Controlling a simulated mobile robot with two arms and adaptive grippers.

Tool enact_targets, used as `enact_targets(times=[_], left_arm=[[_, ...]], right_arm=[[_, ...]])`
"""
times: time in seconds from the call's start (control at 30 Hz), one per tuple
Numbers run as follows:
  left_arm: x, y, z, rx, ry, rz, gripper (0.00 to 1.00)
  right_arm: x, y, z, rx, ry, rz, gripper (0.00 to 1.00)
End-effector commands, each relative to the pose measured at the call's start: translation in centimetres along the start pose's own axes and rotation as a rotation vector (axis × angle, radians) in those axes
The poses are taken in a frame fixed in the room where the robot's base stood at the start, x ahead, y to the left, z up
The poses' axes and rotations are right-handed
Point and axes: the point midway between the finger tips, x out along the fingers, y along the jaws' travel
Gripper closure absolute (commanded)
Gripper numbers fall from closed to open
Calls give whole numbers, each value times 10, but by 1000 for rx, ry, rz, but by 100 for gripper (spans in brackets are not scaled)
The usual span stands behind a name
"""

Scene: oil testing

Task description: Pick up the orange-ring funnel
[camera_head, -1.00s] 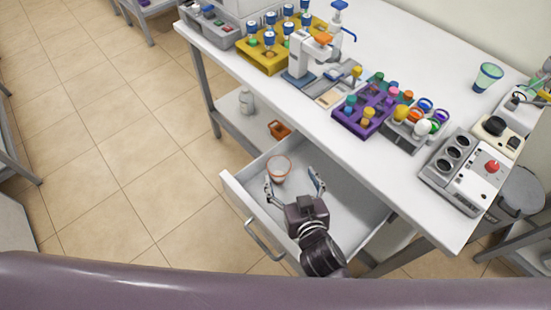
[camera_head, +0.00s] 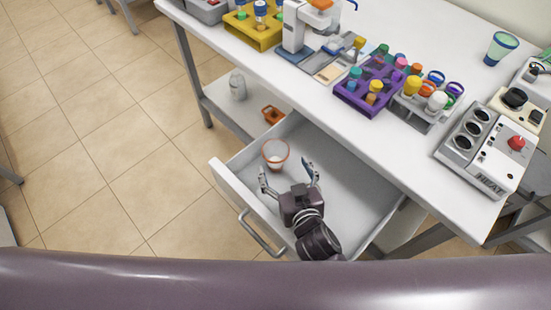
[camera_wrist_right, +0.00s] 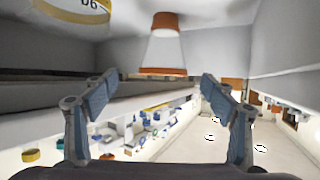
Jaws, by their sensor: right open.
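The orange-ring funnel (camera_head: 276,155) is a pale, translucent cup shape with an orange rim, inside the open drawer near its far left corner. In the right wrist view the funnel (camera_wrist_right: 164,47) shows ahead, centred between the fingers, with an orange band at each end. My right gripper (camera_head: 288,168) is open and empty in or over the drawer. Its fingertips are near the funnel, which appears just beyond them; contact cannot be told. The open fingers also show in the right wrist view (camera_wrist_right: 162,78). My left gripper is not in view.
The white drawer (camera_head: 350,205) stands open below the white table (camera_head: 408,47). Its walls surround the funnel closely at the far left. An orange item (camera_head: 272,115) and a white bottle (camera_head: 237,86) stand on the lower shelf. A purple rack (camera_head: 350,98) is on the table.

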Motion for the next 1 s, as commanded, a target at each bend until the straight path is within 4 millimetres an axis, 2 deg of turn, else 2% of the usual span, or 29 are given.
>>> enact_targets(times=[0.37, 0.5, 0.63, 0.97, 1.0], left_arm=[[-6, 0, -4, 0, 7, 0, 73], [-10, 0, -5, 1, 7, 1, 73], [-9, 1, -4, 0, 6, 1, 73], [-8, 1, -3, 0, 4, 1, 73], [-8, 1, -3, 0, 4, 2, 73]], right_arm=[[36, -3, -7, -1, 2, -1, 22], [55, -6, -13, -2, 2, -1, 22], [70, -6, -10, -1, 1, -1, 22], [75, -6, -9, 1, 0, -1, 22], [75, -6, -9, 1, 0, -1, 26]])
